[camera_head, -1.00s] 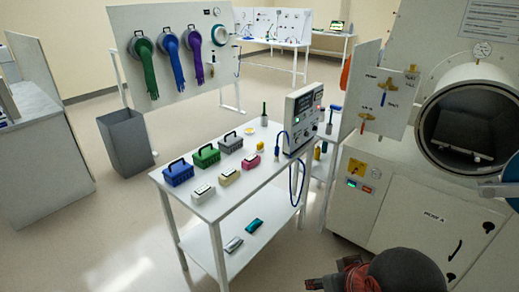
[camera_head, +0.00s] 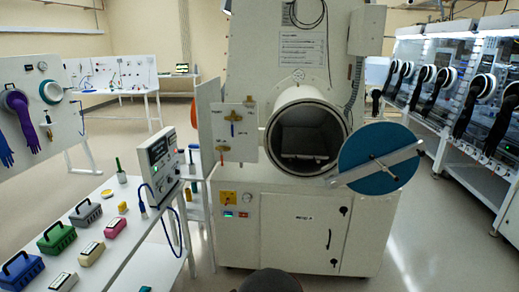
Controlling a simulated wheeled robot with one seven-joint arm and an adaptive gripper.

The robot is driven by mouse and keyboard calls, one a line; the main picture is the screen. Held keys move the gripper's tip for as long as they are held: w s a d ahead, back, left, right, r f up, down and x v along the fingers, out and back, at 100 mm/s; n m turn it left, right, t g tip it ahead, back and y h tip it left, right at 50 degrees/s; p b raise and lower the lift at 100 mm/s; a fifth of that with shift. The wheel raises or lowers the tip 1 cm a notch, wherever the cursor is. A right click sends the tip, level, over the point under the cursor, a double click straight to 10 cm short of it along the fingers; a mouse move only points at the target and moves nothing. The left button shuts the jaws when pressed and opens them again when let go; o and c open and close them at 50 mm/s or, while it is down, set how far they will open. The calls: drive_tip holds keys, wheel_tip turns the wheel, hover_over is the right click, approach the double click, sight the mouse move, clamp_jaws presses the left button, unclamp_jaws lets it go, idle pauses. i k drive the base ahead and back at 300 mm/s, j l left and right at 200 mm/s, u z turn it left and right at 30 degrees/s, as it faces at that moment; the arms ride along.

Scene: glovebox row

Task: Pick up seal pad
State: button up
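I cannot tell for sure which thing is the seal pad. Several small items stand on the white table (camera_head: 140,232) at the lower left. They include a pink block (camera_head: 116,227), a cream block (camera_head: 91,253), a whitish block (camera_head: 64,283), a small yellow piece (camera_head: 122,207) and a round yellow-rimmed disc (camera_head: 107,193). My gripper is not in view. Only a dark rounded part of my arm shows at the bottom middle, well right of the table.
Gloveboxes (camera_head: 455,95) line the right. Floor (camera_head: 420,255) at lower right is clear.

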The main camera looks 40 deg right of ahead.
sight(122, 209)
drive_tip(key=i+l, duration=0.15)
drive_tip(key=i, duration=1.15)
drive_tip(key=i+l+z, duration=0.1)
drive_tip(key=i, duration=1.15)
